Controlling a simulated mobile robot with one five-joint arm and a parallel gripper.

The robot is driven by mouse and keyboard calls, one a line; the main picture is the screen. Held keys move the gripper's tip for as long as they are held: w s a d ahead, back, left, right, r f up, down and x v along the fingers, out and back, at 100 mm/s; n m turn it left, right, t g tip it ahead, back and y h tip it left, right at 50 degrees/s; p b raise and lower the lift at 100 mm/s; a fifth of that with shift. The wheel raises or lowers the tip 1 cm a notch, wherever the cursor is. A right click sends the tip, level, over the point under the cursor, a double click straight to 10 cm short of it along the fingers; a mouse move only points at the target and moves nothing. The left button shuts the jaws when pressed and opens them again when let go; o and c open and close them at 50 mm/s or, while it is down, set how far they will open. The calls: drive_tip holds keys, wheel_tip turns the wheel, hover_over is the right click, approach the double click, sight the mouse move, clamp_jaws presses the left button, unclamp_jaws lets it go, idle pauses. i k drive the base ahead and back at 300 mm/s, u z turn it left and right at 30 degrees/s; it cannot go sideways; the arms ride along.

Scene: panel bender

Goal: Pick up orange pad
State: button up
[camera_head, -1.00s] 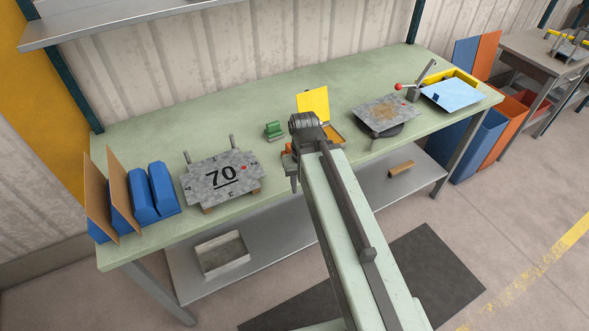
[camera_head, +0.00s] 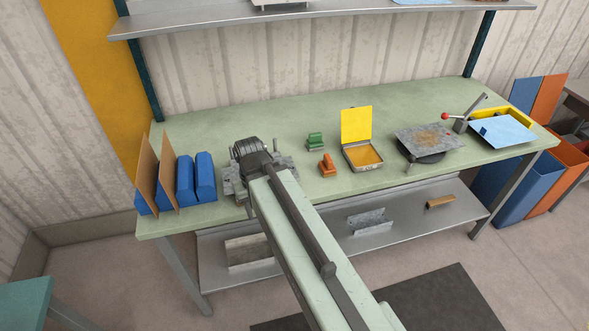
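Two orange things stand on the green bench. One is a small orange stamp-like block (camera_head: 327,166) near the middle. The other is an open shallow box with an orange pad inside (camera_head: 363,155) and a raised yellow lid (camera_head: 356,123), just right of the block. My gripper (camera_head: 243,197) is over the left part of the bench, left of and apart from both. My arm and wrist hide most of it, so its fingers cannot be made out. A grey metal plate (camera_head: 285,164) lies partly hidden under and behind my wrist.
A green block (camera_head: 315,142) stands behind the orange block. Blue blocks (camera_head: 205,177) and brown boards (camera_head: 165,172) stand at the left end. A grey plate on a round stand (camera_head: 428,138) and a red-knobbed lever (camera_head: 466,117) are at right. A shelf (camera_head: 330,18) hangs above.

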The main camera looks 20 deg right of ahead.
sight(326, 167)
drive_tip(key=u, duration=1.4)
drive_tip(key=k, duration=1.15)
drive_tip(key=z, duration=0.55)
drive_tip(key=i, duration=1.5)
drive_tip(key=u, duration=0.05)
